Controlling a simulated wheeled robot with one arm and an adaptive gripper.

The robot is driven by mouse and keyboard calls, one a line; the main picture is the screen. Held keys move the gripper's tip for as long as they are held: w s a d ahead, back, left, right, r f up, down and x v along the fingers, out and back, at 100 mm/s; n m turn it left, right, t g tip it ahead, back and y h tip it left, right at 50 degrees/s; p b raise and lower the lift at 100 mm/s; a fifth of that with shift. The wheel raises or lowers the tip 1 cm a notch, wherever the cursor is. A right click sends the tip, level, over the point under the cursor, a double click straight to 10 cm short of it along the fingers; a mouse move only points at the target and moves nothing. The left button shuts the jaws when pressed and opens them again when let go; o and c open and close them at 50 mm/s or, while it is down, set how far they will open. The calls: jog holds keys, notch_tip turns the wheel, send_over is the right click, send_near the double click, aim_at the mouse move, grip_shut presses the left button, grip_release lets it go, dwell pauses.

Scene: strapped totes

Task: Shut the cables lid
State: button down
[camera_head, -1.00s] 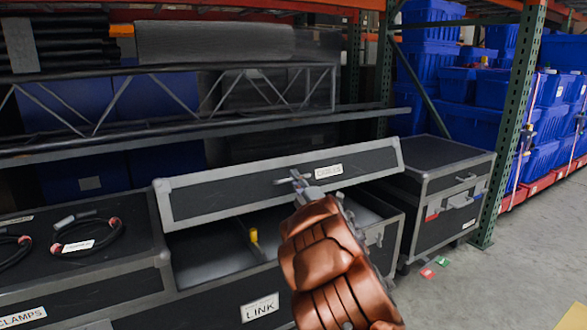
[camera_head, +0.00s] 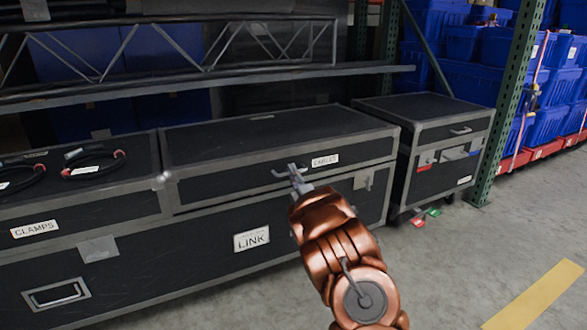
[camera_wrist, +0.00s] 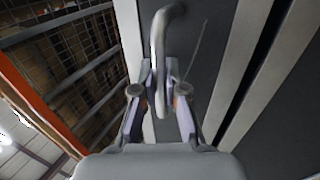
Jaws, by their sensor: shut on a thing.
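The cables lid (camera_head: 260,137) is the black, grey-edged lid of the middle case, with a "CABLES" label (camera_head: 325,160) on its front. It lies nearly flat on the case body (camera_head: 200,232), which bears a "LINK" label (camera_head: 251,239); I see no clear gap between them. My gripper (camera_head: 298,180) is at the lid's front, shut on the lid's metal handle (camera_head: 283,172). In the wrist view the handle (camera_wrist: 160,60) runs down between my two fingers (camera_wrist: 160,100). The fingers hide part of the handle.
The clamps case (camera_head: 80,205) with coiled cables on top adjoins at left. Another black case (camera_head: 435,150) stands at right. A metal truss (camera_head: 170,60) and shelf beam are behind.

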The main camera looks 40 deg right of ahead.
aim_at(293, 150)
jog(key=shift+a+f, duration=0.25)
jog(key=shift+f, duration=0.85)
jog(key=c, duration=1.2)
grip_release()
jog(key=shift+d, duration=0.15)
jog(key=shift+s+r, duration=0.1)
jog(key=shift+r, duration=0.05)
jog(key=shift+r, duration=0.1)
notch_tip(293, 150, up, 10)
jog(key=shift+d, duration=0.1)
